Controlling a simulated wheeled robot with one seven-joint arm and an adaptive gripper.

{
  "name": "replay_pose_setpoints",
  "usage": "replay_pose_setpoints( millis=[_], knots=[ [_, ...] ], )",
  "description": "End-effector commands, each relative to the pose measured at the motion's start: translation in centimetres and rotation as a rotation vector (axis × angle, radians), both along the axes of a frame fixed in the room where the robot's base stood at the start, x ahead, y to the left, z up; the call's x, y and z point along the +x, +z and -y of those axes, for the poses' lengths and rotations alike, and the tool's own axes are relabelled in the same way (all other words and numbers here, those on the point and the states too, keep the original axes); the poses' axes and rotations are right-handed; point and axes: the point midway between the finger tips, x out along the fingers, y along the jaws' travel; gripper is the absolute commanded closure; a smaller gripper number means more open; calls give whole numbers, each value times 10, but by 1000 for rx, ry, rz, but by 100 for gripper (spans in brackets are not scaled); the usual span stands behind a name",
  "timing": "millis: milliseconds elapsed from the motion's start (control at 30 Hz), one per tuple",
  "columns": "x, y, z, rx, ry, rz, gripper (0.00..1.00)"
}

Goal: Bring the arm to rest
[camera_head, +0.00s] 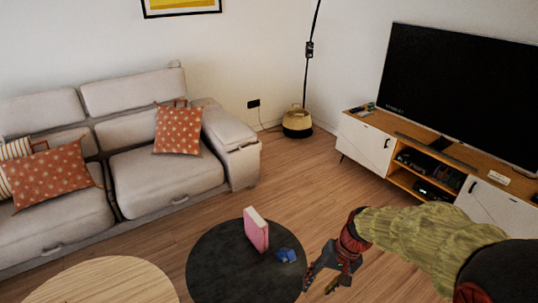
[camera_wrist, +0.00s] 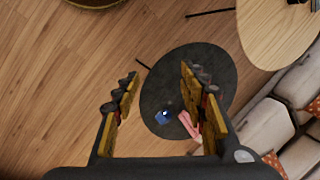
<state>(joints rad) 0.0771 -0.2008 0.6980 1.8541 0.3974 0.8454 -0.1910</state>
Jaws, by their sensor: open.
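My gripper (camera_head: 318,285) is at the lower right of the head view, at the right edge of a round dark table (camera_head: 213,270). Its two fingers stand apart with nothing between them. In the wrist view my gripper (camera_wrist: 155,95) also shows open, with the dark table (camera_wrist: 205,62) below and beyond it. A pink book (camera_head: 257,232) stands upright on the dark table. A small blue object (camera_head: 287,255) lies beside it. In the wrist view the right finger partly hides the pink book (camera_wrist: 187,124).
A round wooden table (camera_head: 105,280) stands at the lower left. A grey sofa (camera_head: 165,173) with cushions runs along the left. A TV cabinet (camera_head: 365,145) stands at the right, and a lamp base (camera_head: 297,122) is in the corner. The wood floor (camera_head: 300,180) between is clear.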

Motion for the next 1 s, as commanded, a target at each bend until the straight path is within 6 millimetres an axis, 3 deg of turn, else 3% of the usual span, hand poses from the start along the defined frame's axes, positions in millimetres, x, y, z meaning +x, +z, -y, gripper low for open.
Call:
replay_pose_setpoints(
  millis=[33, 100, 300, 433, 600, 767, 1000],
  knots=[
    [-20, 31, 6, -40, 2, 17, 58],
    [-48, 64, 17, -101, 3, 40, 58],
    [-121, 144, 44, -260, 55, 182, 58],
    [-149, 185, 52, -322, 88, 312, 58],
    [-155, 238, 48, -330, 80, 467, 58],
    [-157, 253, 46, -329, 82, 505, 58],
    [-157, 252, 45, -328, 83, 503, 58]
  ],
)
